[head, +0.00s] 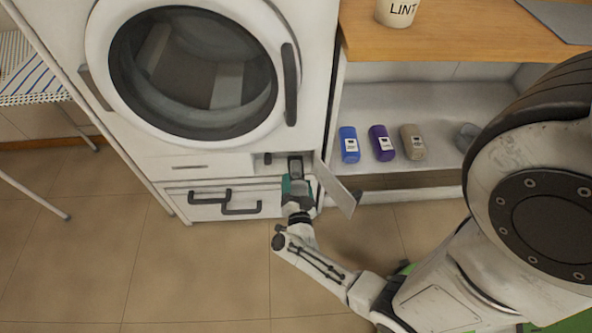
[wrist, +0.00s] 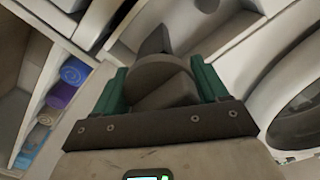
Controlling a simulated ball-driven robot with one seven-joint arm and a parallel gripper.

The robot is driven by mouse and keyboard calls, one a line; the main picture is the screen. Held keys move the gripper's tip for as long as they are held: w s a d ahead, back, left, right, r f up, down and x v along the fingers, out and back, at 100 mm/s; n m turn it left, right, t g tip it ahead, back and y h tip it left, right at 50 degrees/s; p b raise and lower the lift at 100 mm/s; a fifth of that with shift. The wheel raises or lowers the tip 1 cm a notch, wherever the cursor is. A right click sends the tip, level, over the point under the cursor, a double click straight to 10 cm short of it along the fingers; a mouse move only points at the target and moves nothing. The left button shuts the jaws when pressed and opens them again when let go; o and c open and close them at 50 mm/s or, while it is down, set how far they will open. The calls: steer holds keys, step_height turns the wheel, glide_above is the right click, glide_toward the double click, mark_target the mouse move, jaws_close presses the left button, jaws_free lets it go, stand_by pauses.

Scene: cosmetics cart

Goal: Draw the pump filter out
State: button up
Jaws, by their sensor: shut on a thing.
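The pump filter (head: 295,166) is a dark grey round cap with a grip ridge at the small opening low on the white washing machine (head: 240,170). In the wrist view, the filter (wrist: 158,72) lies between the two green fingers of my gripper (wrist: 160,88), with the pale recess behind it. My gripper (head: 296,184) is shut on it in front of the opening. The filter's rear part is mostly hidden, and I cannot tell how far it sits inside.
The opening's flap (head: 336,187) hangs open right of my gripper. A drawer with dark handles (head: 225,203) is below left. The tiled floor in front is clear.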

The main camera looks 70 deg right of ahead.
steer(key=shift+f, duration=0.1)
steer(key=o, duration=1.3)
steer(key=p+v, duration=0.1)
steer(key=v, duration=1)
steer(key=shift+w, duration=0.1)
